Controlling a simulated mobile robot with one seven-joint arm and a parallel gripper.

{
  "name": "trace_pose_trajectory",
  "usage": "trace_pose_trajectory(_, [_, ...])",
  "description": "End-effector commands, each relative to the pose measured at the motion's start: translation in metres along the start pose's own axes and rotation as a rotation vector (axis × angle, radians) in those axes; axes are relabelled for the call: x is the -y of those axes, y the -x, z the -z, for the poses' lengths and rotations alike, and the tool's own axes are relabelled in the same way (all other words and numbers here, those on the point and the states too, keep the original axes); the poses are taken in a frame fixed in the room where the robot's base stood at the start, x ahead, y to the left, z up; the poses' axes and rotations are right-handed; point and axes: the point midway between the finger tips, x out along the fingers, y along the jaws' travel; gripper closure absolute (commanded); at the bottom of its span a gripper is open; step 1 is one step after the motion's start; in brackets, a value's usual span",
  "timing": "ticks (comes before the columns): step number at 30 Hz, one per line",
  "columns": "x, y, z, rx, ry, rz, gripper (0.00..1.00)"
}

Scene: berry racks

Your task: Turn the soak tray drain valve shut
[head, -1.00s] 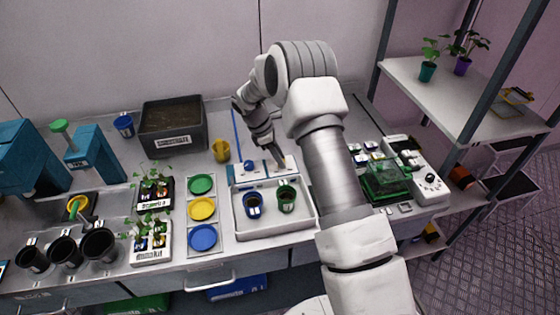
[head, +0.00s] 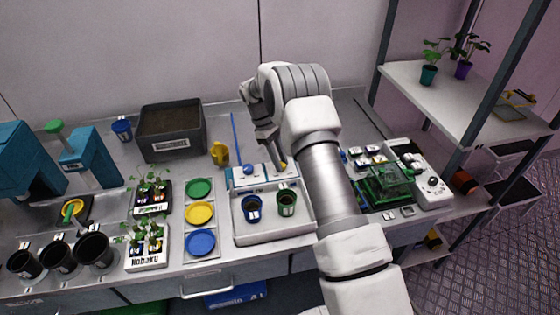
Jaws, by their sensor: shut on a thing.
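The soak tray (head: 272,236) is a shallow white tray near the bench's front edge. A blue pot (head: 251,208) and a green pot (head: 286,203) stand in it. A white and blue panel (head: 236,181) runs along its back edge, with a round blue knob (head: 248,169) on its left part. My gripper (head: 279,161) points down at the panel's right part. It is shut on a small yellow handle (head: 284,167), apparently the drain valve, mostly hidden by the fingers. The handle's exact angle cannot be told.
A yellow can (head: 219,153) and a dark soil bin (head: 172,136) stand behind and left. Green, yellow and blue discs (head: 200,214) lie left of the tray. A green clear-topped box (head: 388,187) and a white device (head: 431,187) are to the right.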

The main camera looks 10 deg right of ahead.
Motion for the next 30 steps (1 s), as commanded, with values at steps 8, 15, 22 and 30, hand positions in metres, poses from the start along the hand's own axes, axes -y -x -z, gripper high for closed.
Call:
trace_pose_trajectory(8, [-0.0001, 0.0004, -0.0002, 0.0, -0.009, 0.004, 1.0])
trace_pose_trajectory(15, [-0.0001, 0.0003, -0.0003, 0.0, -0.008, 0.003, 0.58])
trace_pose_trajectory(22, [-0.0001, 0.0001, -0.0002, 0.0, -0.008, 0.003, 0.4])
trace_pose_trajectory(30, [-0.0004, 0.0072, 0.0003, -0.001, -0.007, 0.002, 0.4])
